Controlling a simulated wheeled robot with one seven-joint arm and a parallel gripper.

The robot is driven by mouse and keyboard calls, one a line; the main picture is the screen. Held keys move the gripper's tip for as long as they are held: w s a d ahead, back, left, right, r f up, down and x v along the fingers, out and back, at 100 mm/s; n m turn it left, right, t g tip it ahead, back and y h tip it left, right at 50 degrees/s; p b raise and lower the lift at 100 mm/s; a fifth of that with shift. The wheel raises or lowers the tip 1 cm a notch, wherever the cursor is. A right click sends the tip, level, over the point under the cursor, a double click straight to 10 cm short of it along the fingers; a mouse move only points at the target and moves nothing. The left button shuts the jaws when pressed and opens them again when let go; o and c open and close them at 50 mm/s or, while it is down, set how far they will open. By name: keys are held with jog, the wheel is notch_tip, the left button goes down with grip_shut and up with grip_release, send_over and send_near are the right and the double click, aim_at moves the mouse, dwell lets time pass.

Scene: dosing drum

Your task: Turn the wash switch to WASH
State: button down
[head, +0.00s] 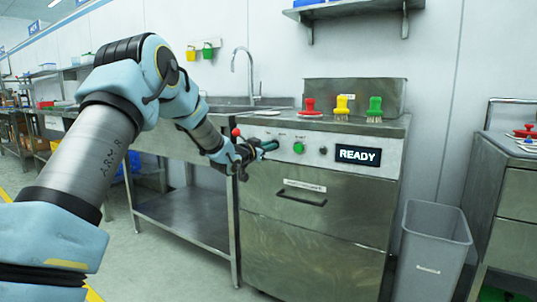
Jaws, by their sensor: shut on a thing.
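The dosing machine (310,200) is a steel cabinet with a pale control panel (370,140) along its upper front. My gripper (267,147) is at the left part of this panel, with its teal fingertips shut at the place of the wash switch. The switch itself is hidden by the fingers, so its angle and lettering cannot be read. To the right of my gripper are a green button (298,148) and a small dark knob (323,150). The display (358,154) reads READY.
Red (309,106), yellow (342,106) and green (375,108) brushes stand on the machine top. A sink bench (180,140) is at the left, and a grey bin (432,245) stands at the right. The floor in front is clear.

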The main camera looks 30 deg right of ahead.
jog(key=shift+f+m+b, duration=0.15)
jog(key=shift+m+b, duration=1)
jog(key=shift+m, duration=0.45)
jog(key=c, duration=0.9)
grip_release()
jog(key=v, duration=1)
jog(key=shift+s+a, duration=0.2)
jog(key=shift+a, duration=0.15)
